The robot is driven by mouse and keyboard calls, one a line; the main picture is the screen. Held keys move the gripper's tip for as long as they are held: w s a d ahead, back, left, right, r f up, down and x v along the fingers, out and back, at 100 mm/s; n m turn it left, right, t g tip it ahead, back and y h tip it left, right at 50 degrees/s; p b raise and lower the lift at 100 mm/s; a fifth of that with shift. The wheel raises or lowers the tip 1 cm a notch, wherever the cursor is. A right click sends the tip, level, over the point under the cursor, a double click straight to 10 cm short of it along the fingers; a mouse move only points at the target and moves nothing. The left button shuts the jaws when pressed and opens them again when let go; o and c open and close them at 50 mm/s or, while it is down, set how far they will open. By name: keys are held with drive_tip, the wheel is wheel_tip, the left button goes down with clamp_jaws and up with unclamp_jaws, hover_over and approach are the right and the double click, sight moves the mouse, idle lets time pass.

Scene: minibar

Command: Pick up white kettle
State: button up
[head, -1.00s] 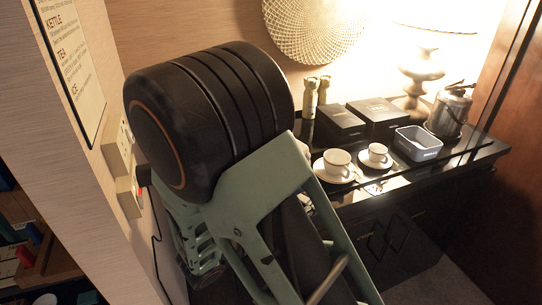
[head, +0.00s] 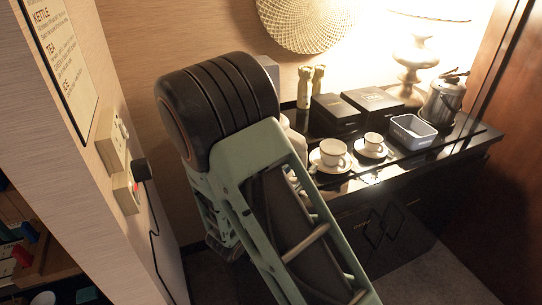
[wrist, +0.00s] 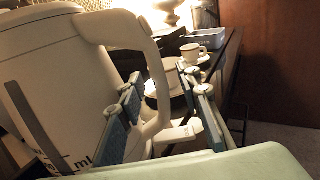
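The white kettle (wrist: 62,85) fills the left of the wrist view, upright, with a level window and "ml" marking on its side. Its handle (wrist: 155,85) is a loop on the kettle's right side. My gripper (wrist: 166,108) is open, with one finger on each side of the handle's lower part. The left finger is between the handle and the body, and the right finger is apart from the handle. In the head view my arm hides the gripper and most of the kettle; only a pale sliver (head: 293,138) shows beside it.
Cups on saucers (head: 333,155), a grey tray (head: 413,132), dark boxes (head: 340,112), a metal bucket (head: 442,100) and a lamp (head: 415,55) stand on the black counter (head: 460,145). A wall with sockets (head: 113,140) is close on the left.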

drive_tip(key=shift+w+d, duration=0.35)
drive_tip(key=shift+w, duration=0.05)
clamp_jaws()
drive_tip(key=shift+r, duration=0.2)
